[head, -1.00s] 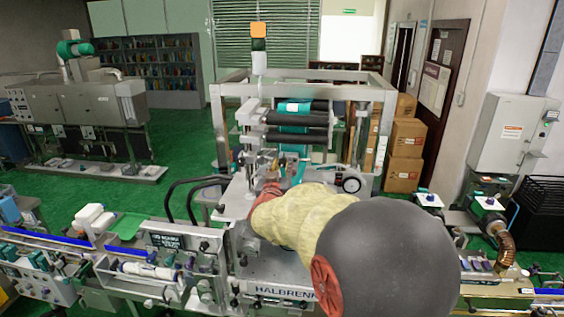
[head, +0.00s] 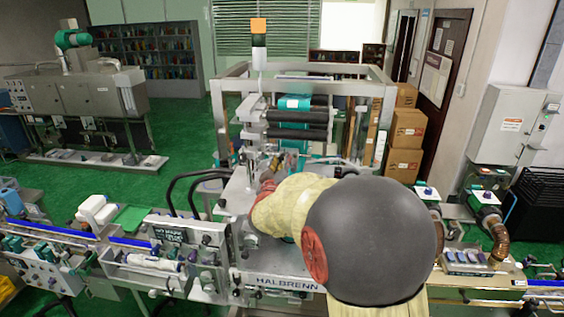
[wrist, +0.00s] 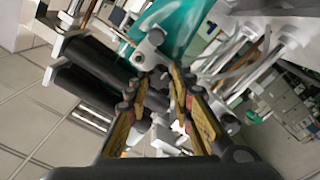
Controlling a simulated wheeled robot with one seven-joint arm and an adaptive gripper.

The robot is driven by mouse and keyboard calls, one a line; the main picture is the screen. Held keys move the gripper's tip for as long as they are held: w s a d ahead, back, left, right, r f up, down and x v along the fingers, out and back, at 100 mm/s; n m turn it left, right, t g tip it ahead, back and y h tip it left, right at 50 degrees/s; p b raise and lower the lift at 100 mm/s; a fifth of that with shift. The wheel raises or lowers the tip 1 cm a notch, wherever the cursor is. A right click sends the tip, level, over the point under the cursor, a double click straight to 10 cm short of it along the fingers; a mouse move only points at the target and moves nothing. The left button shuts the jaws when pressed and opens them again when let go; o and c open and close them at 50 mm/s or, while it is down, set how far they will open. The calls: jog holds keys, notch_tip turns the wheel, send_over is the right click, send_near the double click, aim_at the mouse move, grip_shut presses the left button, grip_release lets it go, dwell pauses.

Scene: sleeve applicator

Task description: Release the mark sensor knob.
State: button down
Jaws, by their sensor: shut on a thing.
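In the wrist view my gripper (wrist: 160,78) has its two yellow-padded fingers close together, shut on a small grey part at their tips. This looks like the mark sensor knob, mostly hidden between the fingers. Just beyond the tips is a light grey bracket (wrist: 150,46) with a round hole, in front of a teal web (wrist: 178,28). In the head view my own arm covers the fingertips and the knob, in front of the sleeve applicator (head: 225,110).
Black rollers (wrist: 85,75) lie close to the left of my fingers in the wrist view. Metal rods and brackets (wrist: 250,50) crowd the right. In the head view a conveyor (head: 160,260) runs along the front, and cartons (head: 405,140) stand behind the machine at right.

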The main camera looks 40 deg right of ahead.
jog(key=c, duration=1.5)
grip_release()
jog(key=shift+c, duration=0.2)
jog(key=v, duration=1.2)
jog(key=shift+w, duration=0.1)
